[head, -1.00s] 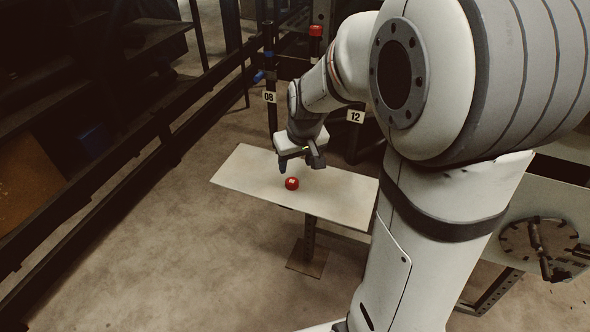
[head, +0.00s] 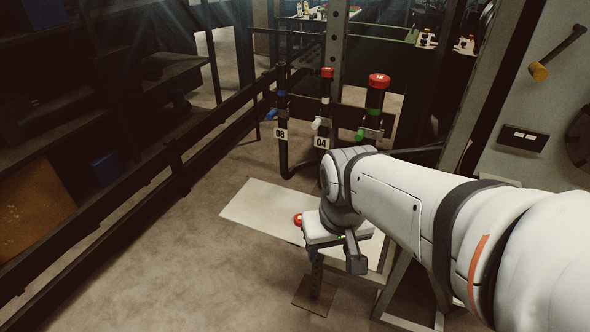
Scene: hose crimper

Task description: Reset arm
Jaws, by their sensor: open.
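My arm reaches in from the lower right of the head view. My gripper (head: 335,258) is over the right part of a white table (head: 255,205), with its fingers apart and nothing visible between them. A red round cap (head: 298,219) lies on the table just left of the gripper. The gripper and arm hide the right part of the table. I cannot tell whether the gripper touches the table.
Hoses hang on a rack behind the table, one by the 08 label (head: 281,134), one by the 04 label (head: 322,143), and a thicker red-capped one (head: 376,95). A grey panel with a yellow-ended lever (head: 538,71) stands right. Bare floor lies left.

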